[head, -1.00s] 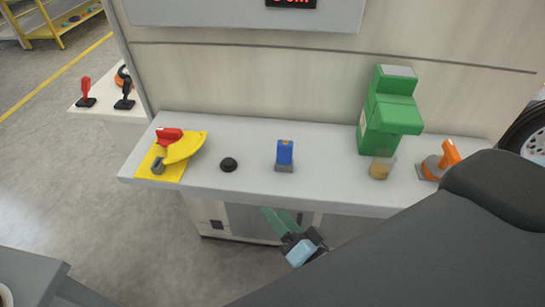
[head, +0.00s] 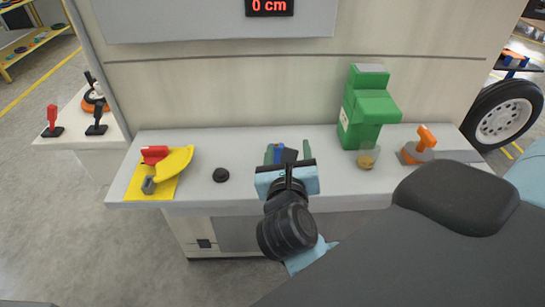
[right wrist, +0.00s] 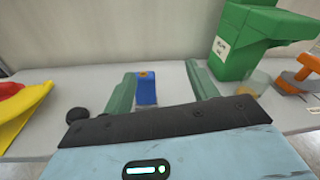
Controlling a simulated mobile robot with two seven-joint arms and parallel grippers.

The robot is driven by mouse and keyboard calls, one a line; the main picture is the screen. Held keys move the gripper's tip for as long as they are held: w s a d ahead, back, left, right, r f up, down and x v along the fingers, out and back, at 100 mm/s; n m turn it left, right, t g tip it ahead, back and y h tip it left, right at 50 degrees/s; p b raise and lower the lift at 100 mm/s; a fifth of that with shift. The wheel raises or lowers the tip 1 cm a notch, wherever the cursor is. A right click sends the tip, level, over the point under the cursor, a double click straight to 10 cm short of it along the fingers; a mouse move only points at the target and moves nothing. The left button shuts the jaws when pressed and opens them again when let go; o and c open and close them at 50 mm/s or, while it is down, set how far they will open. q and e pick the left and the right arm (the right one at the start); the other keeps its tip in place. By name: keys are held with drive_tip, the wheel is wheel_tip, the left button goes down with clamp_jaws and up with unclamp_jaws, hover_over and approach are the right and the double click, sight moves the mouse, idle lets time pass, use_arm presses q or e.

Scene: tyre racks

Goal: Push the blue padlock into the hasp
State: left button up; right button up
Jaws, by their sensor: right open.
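The blue padlock (head: 278,151) stands upright on the grey bench, mostly hidden behind my right gripper in the head view. In the right wrist view the blue padlock (right wrist: 146,90) shows an orange spot on top and a pale grey lower part. My right gripper (head: 287,150) is open, its green fingers pointing at the padlock. The padlock lies between the finger lines, closer to the left finger; I cannot tell whether they touch. A yellow plate (head: 131,189) at the left carries a red handle, a yellow curved flap and a small grey block (head: 149,186), possibly the hasp. My left gripper is not in view.
A black knob (head: 221,175) sits between the yellow plate and the padlock. A green machine (head: 368,110), a clear cup with tan contents (head: 366,161) and an orange-handled tool (head: 425,140) stand to the right. A wall rises behind the bench (head: 240,193).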

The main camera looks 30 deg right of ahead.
sight(276, 145)
drive_tip(key=shift+w+a+f+m+g+y, duration=0.35)
drive_tip(key=shift+a+f+m+g+y, duration=0.25)
drive_tip(key=shift+y, duration=0.4)
drive_tip(key=shift+w+a+f+y, duration=0.1)
drive_tip(key=shift+a+f+y, duration=0.1)
drive_tip(key=shift+a+y, duration=0.4)
drive_tip(key=shift+x, duration=1.35)
drive_tip(key=x, duration=0.4)
drive_tip(key=shift+d+r+p, duration=0.1)
drive_tip(key=shift+d+p, duration=0.2)
drive_tip(key=shift+d, duration=0.2)
drive_tip(key=shift+w+d, duration=0.1)
drive_tip(key=shift+w, duration=0.2)
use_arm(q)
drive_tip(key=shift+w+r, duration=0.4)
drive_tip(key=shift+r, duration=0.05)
use_arm(e)
drive_tip(key=c, duration=1.1)
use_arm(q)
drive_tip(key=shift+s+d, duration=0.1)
